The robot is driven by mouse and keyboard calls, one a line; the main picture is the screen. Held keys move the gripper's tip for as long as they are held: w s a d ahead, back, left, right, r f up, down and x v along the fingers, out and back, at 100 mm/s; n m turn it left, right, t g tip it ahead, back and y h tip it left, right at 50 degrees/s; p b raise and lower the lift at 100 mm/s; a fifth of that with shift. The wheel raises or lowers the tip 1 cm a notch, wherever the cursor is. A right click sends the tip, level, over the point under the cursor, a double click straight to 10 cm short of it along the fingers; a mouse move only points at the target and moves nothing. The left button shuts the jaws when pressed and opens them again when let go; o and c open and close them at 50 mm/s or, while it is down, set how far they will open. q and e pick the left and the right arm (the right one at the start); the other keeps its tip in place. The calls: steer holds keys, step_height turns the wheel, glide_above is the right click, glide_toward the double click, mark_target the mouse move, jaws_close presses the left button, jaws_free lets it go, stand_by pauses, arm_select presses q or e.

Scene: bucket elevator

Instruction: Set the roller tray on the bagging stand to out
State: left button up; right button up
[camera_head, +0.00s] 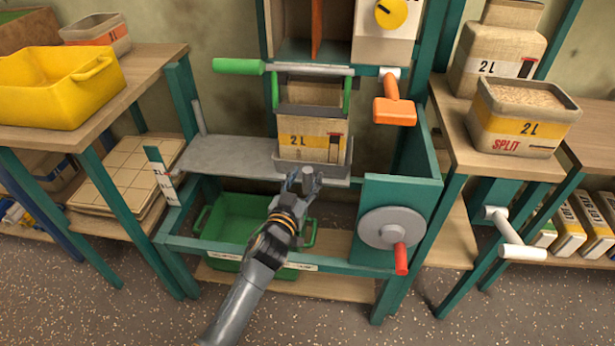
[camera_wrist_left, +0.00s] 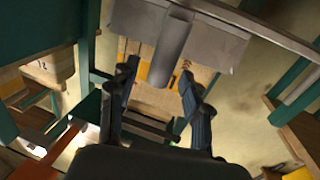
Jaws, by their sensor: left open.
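The grey roller tray (camera_head: 215,158) is a flat shelf on the green-framed bagging stand (camera_head: 403,195). A 2L bag (camera_head: 310,138) stands upright at its right part, under the spout, in a low grey holder. A grey bar-like handle (camera_head: 309,181) sticks out at the front below the bag. My left gripper (camera_head: 297,183) is at this handle with its fingers open. In the left wrist view the handle (camera_wrist_left: 173,48) reaches down between the spread fingertips of the gripper (camera_wrist_left: 160,82). I cannot tell whether a finger touches it. My right gripper is not in view.
A green bin (camera_head: 240,217) sits under the tray. A grey disc with a red crank handle (camera_head: 401,258) is at the right front. Above are a green-gripped lever (camera_head: 239,66) and an orange handle (camera_head: 394,111). A side table with a yellow bin (camera_head: 55,95) stands left.

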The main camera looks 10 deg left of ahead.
arm_select(q)
steer(key=shift+x, duration=1.15)
jaws_close()
